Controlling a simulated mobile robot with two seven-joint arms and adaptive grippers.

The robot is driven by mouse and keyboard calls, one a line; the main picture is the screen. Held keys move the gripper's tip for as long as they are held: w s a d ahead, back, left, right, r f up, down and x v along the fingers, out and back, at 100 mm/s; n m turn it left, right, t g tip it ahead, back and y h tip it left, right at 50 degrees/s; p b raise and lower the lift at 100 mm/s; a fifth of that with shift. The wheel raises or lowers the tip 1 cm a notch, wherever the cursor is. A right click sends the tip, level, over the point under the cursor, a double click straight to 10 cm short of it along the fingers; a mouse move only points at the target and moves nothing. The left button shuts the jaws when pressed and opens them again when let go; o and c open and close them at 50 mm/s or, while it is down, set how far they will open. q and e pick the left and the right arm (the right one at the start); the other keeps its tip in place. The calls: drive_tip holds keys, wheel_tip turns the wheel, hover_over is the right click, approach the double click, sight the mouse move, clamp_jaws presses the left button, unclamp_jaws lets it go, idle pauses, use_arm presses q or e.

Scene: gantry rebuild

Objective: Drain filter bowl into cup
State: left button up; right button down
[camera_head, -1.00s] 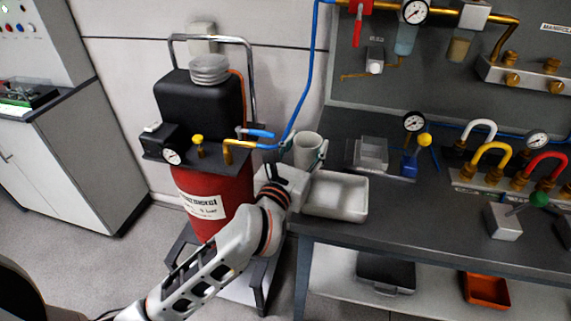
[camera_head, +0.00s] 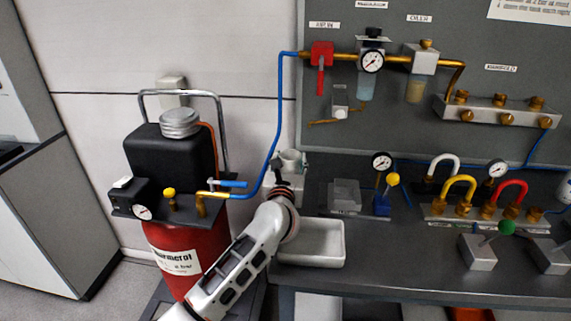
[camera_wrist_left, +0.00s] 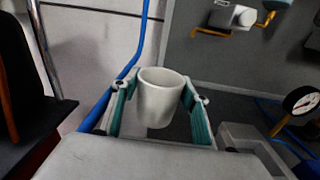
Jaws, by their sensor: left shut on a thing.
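A white cup (camera_head: 291,159) is held upright in my left gripper (camera_head: 290,169), beside the left end of the bench. In the left wrist view the cup (camera_wrist_left: 160,98) sits between the two green-padded fingers (camera_wrist_left: 157,110), which close on its sides. My arm hides the cup's lower part in the head view. The filter bowl (camera_head: 367,88), bluish and clear, hangs under the gauge on the brass line, up and right of the cup and apart from it. My right gripper is not in view.
A white tray (camera_head: 312,245) lies on the bench edge beside my arm. A blue hose (camera_head: 278,125) runs close to the cup. A small white fitting with a brass pipe (camera_head: 340,104) is on the panel below the red valve (camera_head: 321,58). A red compressor (camera_head: 178,255) stands left.

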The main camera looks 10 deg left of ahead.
use_arm(q)
drive_tip(key=w+d, duration=0.4)
drive_tip(key=w, duration=0.4)
drive_tip(key=shift+w+d, duration=0.25)
drive_tip(key=shift+d, duration=0.1)
idle(2.4)
